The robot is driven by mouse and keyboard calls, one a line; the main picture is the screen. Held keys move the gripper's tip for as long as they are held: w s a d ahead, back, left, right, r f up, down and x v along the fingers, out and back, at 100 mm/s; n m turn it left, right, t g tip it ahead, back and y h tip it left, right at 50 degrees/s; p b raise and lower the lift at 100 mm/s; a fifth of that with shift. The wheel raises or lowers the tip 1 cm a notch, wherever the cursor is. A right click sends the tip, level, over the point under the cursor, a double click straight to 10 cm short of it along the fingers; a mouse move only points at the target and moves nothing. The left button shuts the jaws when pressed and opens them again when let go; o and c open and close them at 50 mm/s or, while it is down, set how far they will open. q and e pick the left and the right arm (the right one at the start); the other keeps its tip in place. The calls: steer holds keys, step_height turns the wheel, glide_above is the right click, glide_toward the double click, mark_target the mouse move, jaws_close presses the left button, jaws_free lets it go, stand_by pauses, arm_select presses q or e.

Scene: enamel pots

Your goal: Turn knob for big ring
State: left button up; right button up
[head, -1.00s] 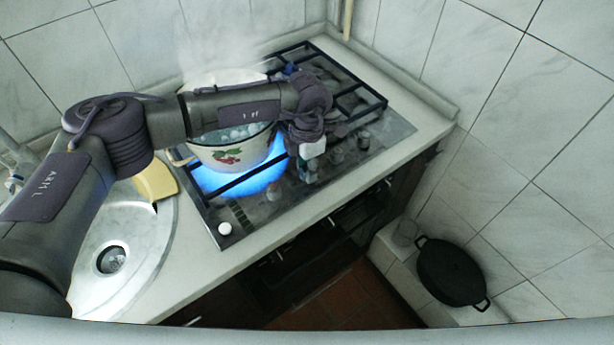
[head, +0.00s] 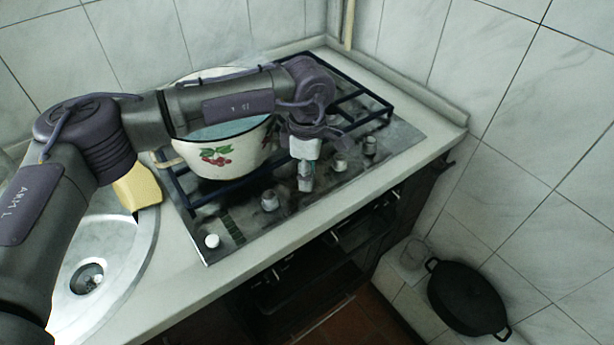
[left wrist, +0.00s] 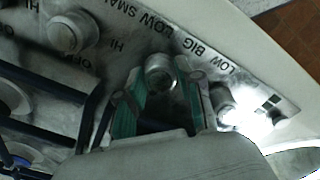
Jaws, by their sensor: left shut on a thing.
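My left gripper (head: 305,182) reaches down to the front control strip of the stove (head: 245,228). Its green-padded fingers (left wrist: 160,82) are shut on a round metal knob (left wrist: 158,68), one on each side. The printed word "BIG" (left wrist: 190,46) is beside this knob in the left wrist view. My right gripper is not in view.
Other knobs stand close on both sides, one to the left (head: 269,200) and one to the right (head: 341,163). A white button (head: 212,241) is at the front left. A yellow sponge (head: 138,187) lies by the sink (head: 120,240). A black pan (head: 467,297) is at lower right.

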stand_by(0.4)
arm_select(q)
steer(key=o, duration=1.2)
steer(key=shift+c, duration=0.2)
step_height(320, 180, up, 12)
steer(key=shift+r, duration=0.1)
